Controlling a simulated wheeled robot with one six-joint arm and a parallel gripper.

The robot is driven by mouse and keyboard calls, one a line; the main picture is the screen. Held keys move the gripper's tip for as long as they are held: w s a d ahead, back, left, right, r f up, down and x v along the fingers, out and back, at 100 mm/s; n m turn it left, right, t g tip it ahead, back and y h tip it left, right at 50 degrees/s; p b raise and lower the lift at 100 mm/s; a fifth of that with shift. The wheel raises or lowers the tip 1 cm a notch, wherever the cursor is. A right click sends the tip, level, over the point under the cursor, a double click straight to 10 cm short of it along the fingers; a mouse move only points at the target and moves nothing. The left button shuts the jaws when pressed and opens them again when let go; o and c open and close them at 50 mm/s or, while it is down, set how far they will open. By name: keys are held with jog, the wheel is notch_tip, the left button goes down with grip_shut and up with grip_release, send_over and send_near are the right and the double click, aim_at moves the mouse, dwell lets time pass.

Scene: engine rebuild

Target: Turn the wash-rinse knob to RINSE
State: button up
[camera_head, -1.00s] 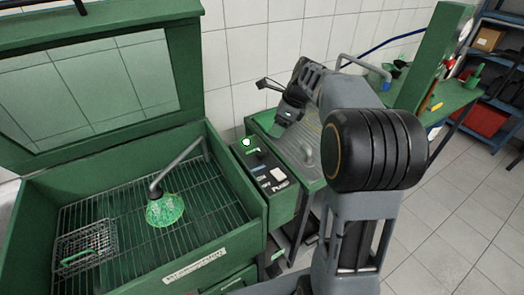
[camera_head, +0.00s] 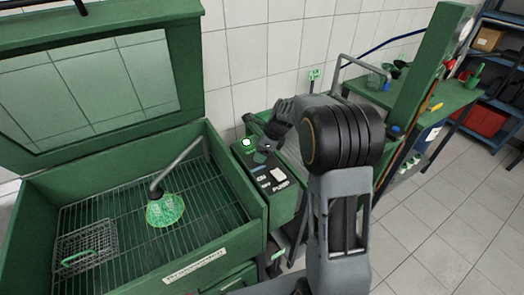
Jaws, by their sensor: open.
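The control panel (camera_head: 268,184) is a dark box on the right side of the green wash cabinet. It has a lit green lamp (camera_head: 246,142) at its far end and a pale switch (camera_head: 278,174) marked PUMP. My gripper (camera_head: 264,150) is open and sits low over the far part of the panel, just right of the lamp, where the wash-rinse knob is. The gripper hides most or all of the knob. I cannot tell its setting or whether the fingers touch it.
The open cabinet (camera_head: 190,262) holds a wire rack, a small wire basket (camera_head: 86,247) and a lit green spray head (camera_head: 165,210) on a bent pipe. Its raised windowed lid stands behind. A green bench (camera_head: 440,100) with tools is at the right. The tiled floor at right is clear.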

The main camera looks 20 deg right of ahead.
jog(key=shift+f, duration=0.15)
jog(key=c, duration=0.9)
